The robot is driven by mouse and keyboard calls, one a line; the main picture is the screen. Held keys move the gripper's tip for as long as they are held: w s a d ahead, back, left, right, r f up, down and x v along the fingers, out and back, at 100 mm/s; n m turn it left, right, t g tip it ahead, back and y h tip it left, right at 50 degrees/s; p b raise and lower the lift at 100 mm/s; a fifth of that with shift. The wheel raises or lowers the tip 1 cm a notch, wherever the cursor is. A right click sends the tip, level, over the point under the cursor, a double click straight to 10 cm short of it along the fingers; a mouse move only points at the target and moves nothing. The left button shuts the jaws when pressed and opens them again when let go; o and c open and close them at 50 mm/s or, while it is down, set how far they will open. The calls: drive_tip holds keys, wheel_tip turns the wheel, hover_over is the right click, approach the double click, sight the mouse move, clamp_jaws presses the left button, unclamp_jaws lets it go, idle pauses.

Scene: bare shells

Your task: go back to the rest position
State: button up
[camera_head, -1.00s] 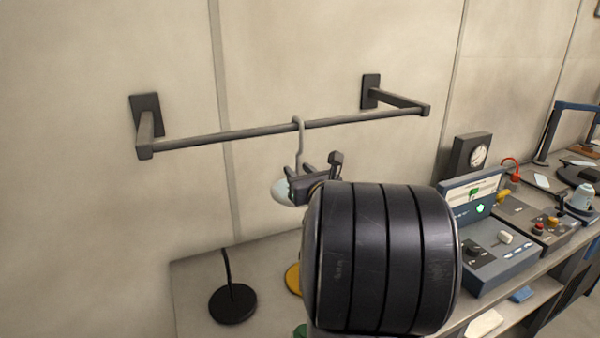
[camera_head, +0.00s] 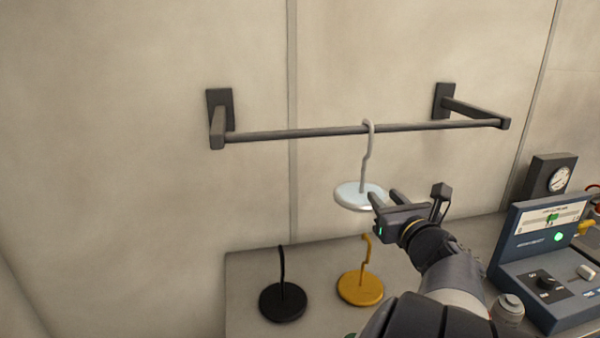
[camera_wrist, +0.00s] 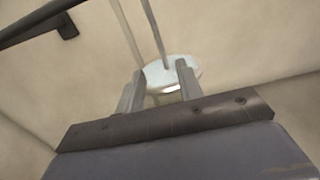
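A white disc weight (camera_head: 358,196) with a grey hooked rod (camera_head: 366,160) hangs from the grey wall bar (camera_head: 300,133). My gripper (camera_head: 386,199) is just right of the disc, with its fingers pointing toward it. In the wrist view my gripper's fingers (camera_wrist: 160,85) stand apart, open, with nothing held between them. The white disc (camera_wrist: 170,72) shows beyond the fingertips, and a small gap seems to separate them. The bar (camera_wrist: 30,25) crosses the upper left of the wrist view.
A black hooked weight (camera_head: 283,302) and a yellow hooked weight (camera_head: 360,289) stand on the grey bench (camera_head: 240,275) below. A blue-grey control console (camera_head: 545,245) and a dial box (camera_head: 550,180) are at right. A small canister (camera_head: 508,308) stands beside my arm.

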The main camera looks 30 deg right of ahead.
sight(365, 171)
drive_tip(key=p+x, duration=0.2)
drive_tip(key=x, duration=0.8)
drive_tip(key=shift+w, duration=0.25)
drive_tip(key=shift+w+d+r, duration=0.1)
drive_tip(key=shift+w+r, duration=0.1)
drive_tip(key=shift+w, duration=0.1)
drive_tip(key=shift+s+r+p, duration=0.15)
drive_tip(key=shift+r+p, duration=0.25)
drive_tip(key=shift+p, duration=0.2)
drive_tip(key=shift+f, duration=0.1)
